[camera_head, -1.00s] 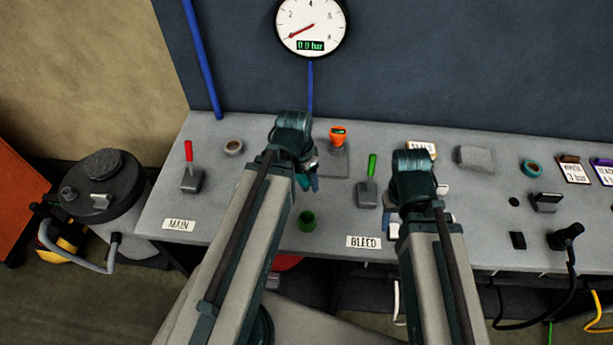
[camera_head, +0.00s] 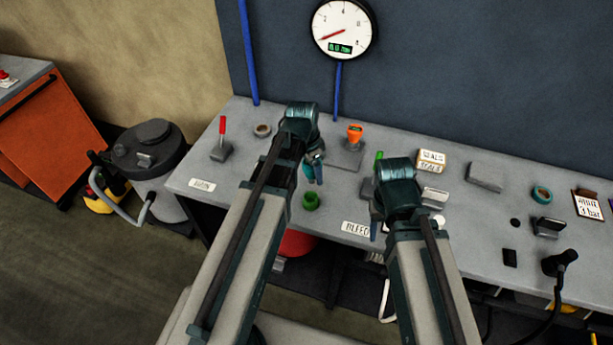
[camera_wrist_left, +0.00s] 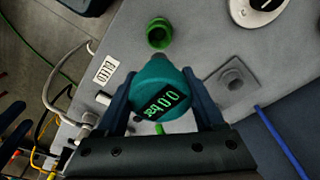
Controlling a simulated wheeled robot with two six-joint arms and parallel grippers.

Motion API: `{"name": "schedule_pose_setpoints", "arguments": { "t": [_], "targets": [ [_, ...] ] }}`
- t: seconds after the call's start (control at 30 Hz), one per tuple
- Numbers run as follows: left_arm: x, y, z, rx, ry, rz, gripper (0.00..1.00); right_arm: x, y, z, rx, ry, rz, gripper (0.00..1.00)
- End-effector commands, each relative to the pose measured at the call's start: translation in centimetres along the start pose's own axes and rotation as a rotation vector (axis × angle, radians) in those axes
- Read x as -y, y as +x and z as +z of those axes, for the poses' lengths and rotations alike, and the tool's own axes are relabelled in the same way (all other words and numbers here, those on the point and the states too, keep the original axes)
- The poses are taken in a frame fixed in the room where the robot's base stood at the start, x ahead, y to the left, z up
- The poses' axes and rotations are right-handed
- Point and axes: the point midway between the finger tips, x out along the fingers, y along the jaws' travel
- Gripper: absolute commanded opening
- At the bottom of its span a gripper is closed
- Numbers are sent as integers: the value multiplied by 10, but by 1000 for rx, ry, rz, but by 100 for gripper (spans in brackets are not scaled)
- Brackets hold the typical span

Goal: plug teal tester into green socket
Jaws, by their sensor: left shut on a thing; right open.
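The teal tester (camera_wrist_left: 158,84) is held between the fingers of my left gripper (camera_wrist_left: 160,102). Its display reads 0.0 bar, and its grey tip points towards the green socket (camera_wrist_left: 159,33). In the wrist view a small gap shows between tip and socket, and they look apart. In the head view the green socket (camera_head: 311,201) stands on the bench near its front edge, just below my left gripper (camera_head: 316,172). The tester is mostly hidden there by my left arm. My right gripper (camera_head: 378,216) is open, its fingers partly hidden, near the BLEED label.
The BLEED label (camera_head: 357,229) and a green lever (camera_head: 379,158) are near my right arm. A gauge (camera_head: 343,29) hangs behind.

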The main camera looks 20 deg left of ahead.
Motion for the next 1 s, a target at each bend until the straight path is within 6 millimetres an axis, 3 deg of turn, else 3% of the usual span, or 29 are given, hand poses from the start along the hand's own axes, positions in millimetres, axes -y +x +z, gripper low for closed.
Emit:
{"name": "schedule_pose_setpoints", "arguments": {
  "t": [0.47,1.0],
  "targets": [
    [1,10,-1,0,8,1,16,1,10,-1,0,-2,0,50],
    [1,64,7,0,7,1,16,6,64,-4,0,-6,1,50]
  ]
}}
